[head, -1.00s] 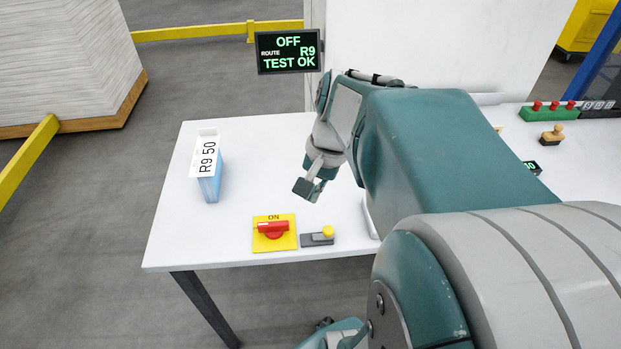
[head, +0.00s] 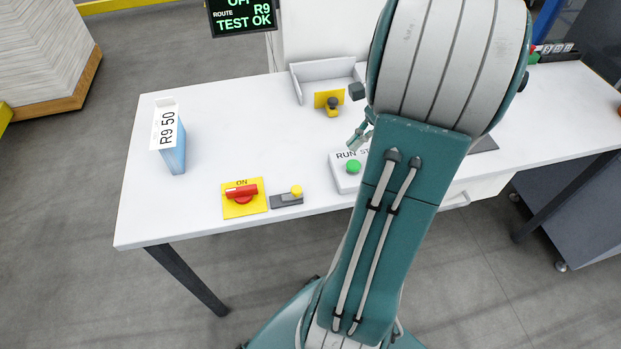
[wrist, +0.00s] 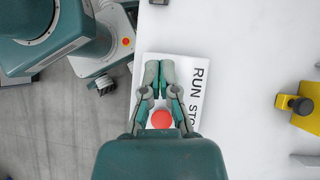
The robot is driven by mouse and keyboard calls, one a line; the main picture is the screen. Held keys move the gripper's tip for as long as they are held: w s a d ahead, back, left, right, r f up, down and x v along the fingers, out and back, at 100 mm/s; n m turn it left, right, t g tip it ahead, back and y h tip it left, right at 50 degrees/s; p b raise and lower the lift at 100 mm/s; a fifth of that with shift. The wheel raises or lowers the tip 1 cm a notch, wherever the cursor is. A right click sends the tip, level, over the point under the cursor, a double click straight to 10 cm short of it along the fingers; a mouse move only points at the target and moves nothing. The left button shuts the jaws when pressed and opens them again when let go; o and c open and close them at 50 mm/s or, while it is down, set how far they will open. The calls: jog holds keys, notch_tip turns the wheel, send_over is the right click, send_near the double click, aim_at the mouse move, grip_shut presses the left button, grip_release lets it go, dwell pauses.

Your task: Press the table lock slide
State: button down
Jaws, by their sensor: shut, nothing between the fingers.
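A small dark slide with a yellow knob (head: 287,199) lies near the front edge of the white table (head: 215,120), just right of the red rotary switch on its yellow plate (head: 240,203). No label shows on the slide. My gripper (head: 357,137) is shut and empty, right of and behind the slide, well apart from it. In the wrist view, my fingers (wrist: 160,70) are together above the RUN STOP box (wrist: 195,95). My arm hides part of this box in the head view.
The RUN STOP box has a green button (head: 353,166) and a red button (wrist: 161,119). A yellow plate with a dark knob (head: 330,102) stands behind it. A blue holder labelled R9 50 (head: 170,140) stands at left. The left-middle tabletop is clear.

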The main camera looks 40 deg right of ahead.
send_near(302, 193)
jog(key=f, duration=0.3)
jog(key=shift+w+a+f, duration=0.1)
jog(key=shift+a+f, duration=0.2)
jog(key=shift+a, duration=0.05)
jog(key=shift+w+a+f, duration=0.1)
jog(key=shift+w+a, duration=0.15)
jog(key=shift+a, duration=0.3)
jog(key=shift+w+a+f, duration=0.1)
jog(key=shift+w+a, duration=0.1)
jog(key=shift+a, duration=0.35)
jog(key=shift+w+a+f, duration=0.1)
jog(key=shift+w+a, duration=0.15)
jog(key=shift+a, duration=0.35)
jog(key=shift+w, duration=0.15)
